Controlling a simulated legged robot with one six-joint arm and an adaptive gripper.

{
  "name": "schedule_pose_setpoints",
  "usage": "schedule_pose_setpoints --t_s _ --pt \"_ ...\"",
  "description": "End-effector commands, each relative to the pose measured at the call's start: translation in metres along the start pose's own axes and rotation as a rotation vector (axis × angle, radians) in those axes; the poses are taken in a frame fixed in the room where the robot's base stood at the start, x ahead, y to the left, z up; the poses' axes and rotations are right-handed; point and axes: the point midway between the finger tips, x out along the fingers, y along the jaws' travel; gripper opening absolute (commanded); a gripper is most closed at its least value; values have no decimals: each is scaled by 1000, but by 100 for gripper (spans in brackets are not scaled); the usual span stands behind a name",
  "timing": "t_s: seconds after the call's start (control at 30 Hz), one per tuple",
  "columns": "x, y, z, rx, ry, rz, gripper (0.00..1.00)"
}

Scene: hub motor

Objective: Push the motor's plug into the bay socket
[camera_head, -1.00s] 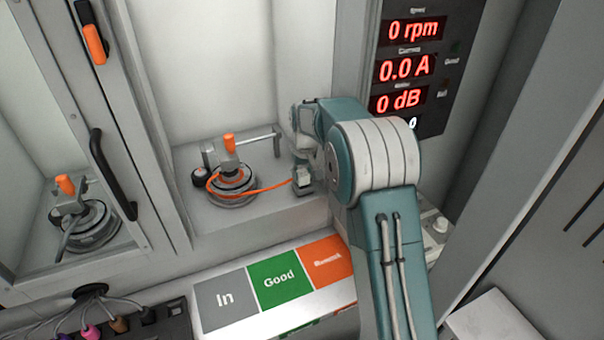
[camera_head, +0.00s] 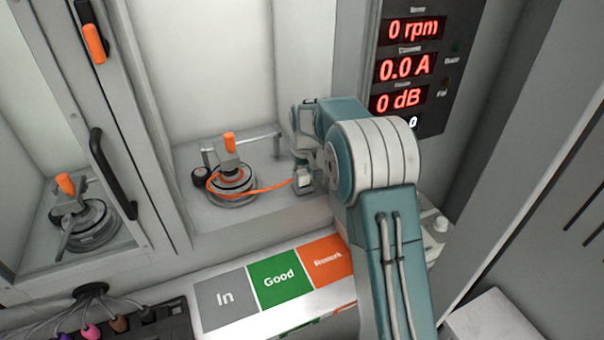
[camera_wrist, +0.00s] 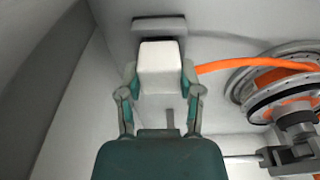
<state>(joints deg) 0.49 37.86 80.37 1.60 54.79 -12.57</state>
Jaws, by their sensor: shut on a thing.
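The motor (camera_head: 230,190) sits clamped in the open bay, a round grey disc with an orange-handled clamp above it. It also shows at the right of the wrist view (camera_wrist: 282,97). An orange cable (camera_head: 262,188) runs from it to the white, block-shaped plug (camera_wrist: 162,66). My gripper (camera_wrist: 160,82) is shut on the plug, one finger on each side. In the head view the plug (camera_head: 303,179) is small at the bay's right side.
A black door handle (camera_head: 112,172) and frame stand left of the bay, with a second motor (camera_head: 90,225) behind the glass. Labelled In, Good and Rework pads (camera_head: 278,280) lie in front. A red display panel (camera_head: 408,68) is at the right. My arm covers the bay's right edge.

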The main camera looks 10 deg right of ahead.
Motion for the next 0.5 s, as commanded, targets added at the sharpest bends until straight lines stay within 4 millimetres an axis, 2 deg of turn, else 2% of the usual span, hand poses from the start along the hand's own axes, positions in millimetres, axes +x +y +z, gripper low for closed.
schedule_pose_setpoints --t_s 0.3,0.33,0.37,0.4,0.43,0.5 --pt "2 0 0 0 -3 0 0" --pt "2 0 0 0 -3 0 52" --pt "2 0 0 0 -3 -1 65" --pt "2 0 0 0 -3 -1 83" --pt "2 0 0 0 -3 0 87" --pt "2 0 0 0 -2 0 87"
